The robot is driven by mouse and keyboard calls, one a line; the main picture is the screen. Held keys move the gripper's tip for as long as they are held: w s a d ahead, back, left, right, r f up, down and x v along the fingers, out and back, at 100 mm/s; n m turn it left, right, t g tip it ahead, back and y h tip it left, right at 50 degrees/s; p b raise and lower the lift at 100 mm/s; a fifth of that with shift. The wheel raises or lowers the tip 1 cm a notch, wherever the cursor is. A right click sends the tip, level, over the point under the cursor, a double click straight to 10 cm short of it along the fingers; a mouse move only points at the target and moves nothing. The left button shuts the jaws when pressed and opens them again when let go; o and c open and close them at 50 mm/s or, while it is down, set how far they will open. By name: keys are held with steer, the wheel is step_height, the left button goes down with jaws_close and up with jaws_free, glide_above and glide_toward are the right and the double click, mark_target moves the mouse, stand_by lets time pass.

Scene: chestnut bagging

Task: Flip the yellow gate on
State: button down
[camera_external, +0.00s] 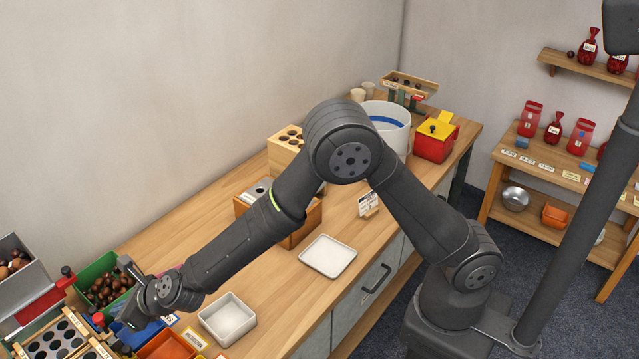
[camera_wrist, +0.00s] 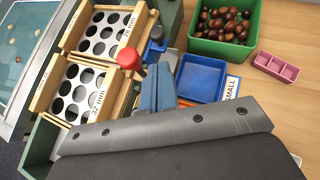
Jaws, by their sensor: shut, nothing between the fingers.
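My gripper (camera_external: 132,314) is low at the lower left of the external view, over the sorting equipment. In the wrist view its blue-grey fingers (camera_wrist: 157,88) are shut with nothing between them. Their tips are close to a red knob (camera_wrist: 129,55); I cannot tell whether they touch it. No yellow gate shows clearly in the wrist view. In the external view a yellow-topped red box (camera_external: 434,146) stands at the far right end of the bench, with a yellow flap (camera_external: 446,117) at its back. I cannot tell whether this flap is the gate. My gripper is far from it.
Two perforated sieve panels (camera_wrist: 108,33) in wooden frames lie left of the fingers. A blue tray (camera_wrist: 202,78), a green bin of chestnuts (camera_wrist: 246,44) and a pink tray (camera_wrist: 276,67) are to the right. White trays (camera_external: 328,256) and wooden boxes stand mid-bench.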

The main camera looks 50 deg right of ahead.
steer(key=shift+s+d+r, duration=0.1)
steer(key=shift+s+r, duration=0.05)
steer(key=shift+s, duration=0.1)
steer(key=c, duration=2.1)
jaws_free()
